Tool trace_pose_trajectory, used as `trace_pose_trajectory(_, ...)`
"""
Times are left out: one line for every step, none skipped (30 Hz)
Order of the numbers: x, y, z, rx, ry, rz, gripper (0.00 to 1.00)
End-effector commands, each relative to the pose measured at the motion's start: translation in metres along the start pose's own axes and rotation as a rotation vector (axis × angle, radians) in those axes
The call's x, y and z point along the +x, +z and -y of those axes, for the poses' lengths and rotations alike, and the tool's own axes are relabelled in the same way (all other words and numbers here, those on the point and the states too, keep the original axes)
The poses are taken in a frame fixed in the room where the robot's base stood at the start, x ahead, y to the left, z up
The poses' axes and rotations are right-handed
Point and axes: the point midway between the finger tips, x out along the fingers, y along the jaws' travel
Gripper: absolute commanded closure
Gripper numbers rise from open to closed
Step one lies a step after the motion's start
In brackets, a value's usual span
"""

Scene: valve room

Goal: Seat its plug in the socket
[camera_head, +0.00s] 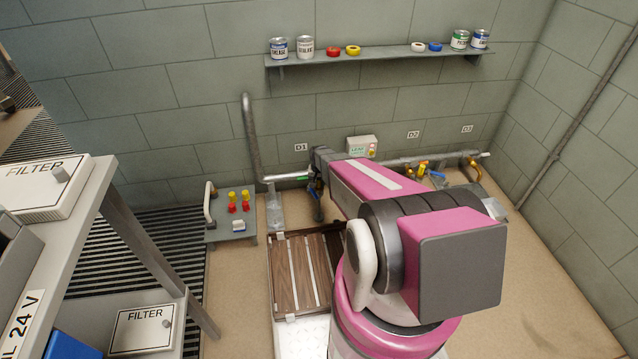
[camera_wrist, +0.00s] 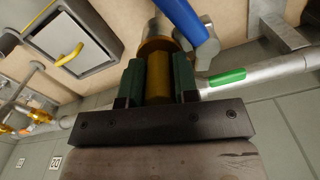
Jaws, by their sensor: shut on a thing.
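My gripper (camera_wrist: 158,80) is shut on a brass-coloured cylinder (camera_wrist: 158,72), held between its two green finger pads. In the wrist view, the cylinder's far end meets or overlaps a wider orange-brass ring (camera_wrist: 158,46); I cannot tell whether it is inside it. I take the cylinder for the plug and the ring for the socket, though neither is marked. A blue lever (camera_wrist: 182,18) rises beside the ring. In the head view my gripper (camera_head: 317,184) is at the wall pipe below the D1 label (camera_head: 301,147), its tips mostly hidden.
A pipe with a green band (camera_wrist: 228,76) runs close beside the fingers. A grey box with a yellow handle (camera_wrist: 70,54) is in the wrist view. In the head view a low stand (camera_head: 222,232) holds small red and yellow parts, near a wooden slatted pallet (camera_head: 298,272).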

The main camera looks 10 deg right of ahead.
Motion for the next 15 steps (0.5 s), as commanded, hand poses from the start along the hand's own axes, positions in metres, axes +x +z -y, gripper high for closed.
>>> trace_pose_trajectory(0.0012,-0.0002,0.0001,0.0,0.0,0.0,0.97)
trace_pose_trajectory(0.0016,-0.0002,0.0,0.0,0.0,0.0,0.97)
trace_pose_trajectory(0.002,-0.0001,0.0,0.0,0.0,0.0,0.97)
trace_pose_trajectory(0.0022,-0.0001,0.0,0.0,0.0,0.0,0.97)
trace_pose_trajectory(0.0023,-0.0001,0.0,0.0,0.0,0.0,0.97)
trace_pose_trajectory(0.0023,-0.0001,0.0,0.0,0.0,0.0,0.97)
trace_pose_trajectory(0.0023,0.0,0.0,0.0,0.0,0.0,0.97)
trace_pose_trajectory(0.0023,0.0,0.0,0.0,0.0,0.0,0.97)
trace_pose_trajectory(0.0023,0.0,0.0,0.0,0.0,0.0,0.97)
trace_pose_trajectory(0.0023,0.0,0.0,0.0,0.0,0.0,0.97)
trace_pose_trajectory(0.0023,0.0,0.0,0.0,0.0,0.0,0.97)
trace_pose_trajectory(0.0022,0.0001,0.0,0.0,0.0,0.0,0.97)
trace_pose_trajectory(0.0022,0.0001,0.0,0.0,0.0,0.0,0.97)
trace_pose_trajectory(0.0022,0.0001,0.0,0.0,0.0,0.0,0.62)
trace_pose_trajectory(0.0022,0.0001,0.0,0.0,0.0,0.0,0.49)
